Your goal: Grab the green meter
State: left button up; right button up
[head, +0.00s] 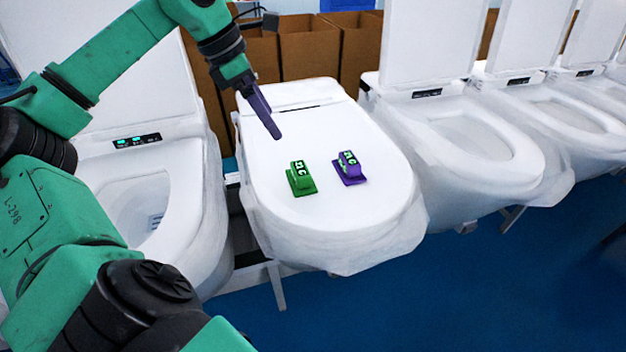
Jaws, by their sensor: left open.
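The green meter (301,179) sits upright on the closed white toilet lid (330,215), left of the lid's middle. A purple meter (349,168) stands just to its right on the same lid, apart from it. My left gripper (276,134) hangs above the back left part of the lid, behind and a little left of the green meter. It is open and empty, seen edge-on, so its fingers overlap. It does not touch either meter. My right gripper is not in view.
A toilet with its lid up (155,215) stands close on the left, and several more (470,145) stand in a row to the right. Cardboard boxes (310,48) are behind. The front of the lid is clear. The floor (430,290) is blue.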

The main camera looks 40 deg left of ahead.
pick_arm(q)
send_near(299, 168)
jog(key=p+x, duration=0.2)
jog(key=x, duration=0.6)
jog(key=shift+d+f+p, duration=0.25)
jog(key=shift+f+p, duration=0.1)
jog(key=shift+w+f, duration=0.15)
jog(key=shift+f, duration=0.05)
jog(key=shift+r, duration=0.1)
jog(key=c, duration=1.3)
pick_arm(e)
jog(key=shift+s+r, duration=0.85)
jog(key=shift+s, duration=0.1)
pick_arm(q)
jog(key=shift+r, duration=0.1)
